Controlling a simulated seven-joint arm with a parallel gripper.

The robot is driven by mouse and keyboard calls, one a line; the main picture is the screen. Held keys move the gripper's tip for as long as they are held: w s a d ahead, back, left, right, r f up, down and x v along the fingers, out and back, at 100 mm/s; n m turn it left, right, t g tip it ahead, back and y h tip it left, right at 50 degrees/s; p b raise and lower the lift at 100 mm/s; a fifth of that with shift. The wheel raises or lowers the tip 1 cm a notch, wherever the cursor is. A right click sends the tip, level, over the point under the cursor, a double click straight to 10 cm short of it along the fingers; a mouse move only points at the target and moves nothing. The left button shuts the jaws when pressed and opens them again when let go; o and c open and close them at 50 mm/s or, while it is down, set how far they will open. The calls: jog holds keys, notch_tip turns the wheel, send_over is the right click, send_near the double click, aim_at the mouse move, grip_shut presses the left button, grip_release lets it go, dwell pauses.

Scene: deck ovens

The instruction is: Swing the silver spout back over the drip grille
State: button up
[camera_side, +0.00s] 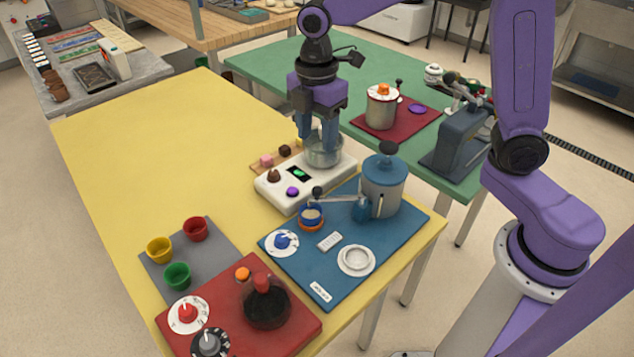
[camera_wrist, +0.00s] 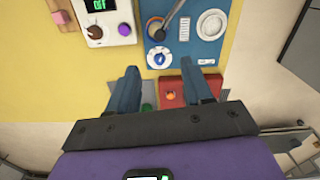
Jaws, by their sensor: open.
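In the side view a silver spout (camera_side: 343,199) reaches left from the steel urn (camera_side: 382,188) on the blue mat. A dark knob stands near its outer end, by a small blue cup (camera_side: 311,214) with an orange base. The spout (camera_wrist: 172,18) and the cup (camera_wrist: 158,33) show in the wrist view. A small white slotted plate (camera_side: 329,241) lies apart, in front; I cannot tell whether it is the drip grille. It also shows in the wrist view (camera_wrist: 184,28). My gripper (camera_side: 318,140) is open and empty, pointing down, away from the spout.
The white control box (camera_side: 305,181) with a clear bowl (camera_side: 323,154) lies behind the blue mat (camera_side: 400,222). A white round dish (camera_side: 356,260) and a blue dial (camera_side: 283,242) share the mat. A red board (camera_side: 300,327) stands in front. The yellow tabletop (camera_side: 160,150) at left is clear.

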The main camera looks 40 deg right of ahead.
aim_at(317, 189)
notch_tip(317, 189, down, 13)
jog(key=shift+f, duration=0.1)
dwell(0.3)
jog(key=shift+c, duration=0.3)
grip_shut()
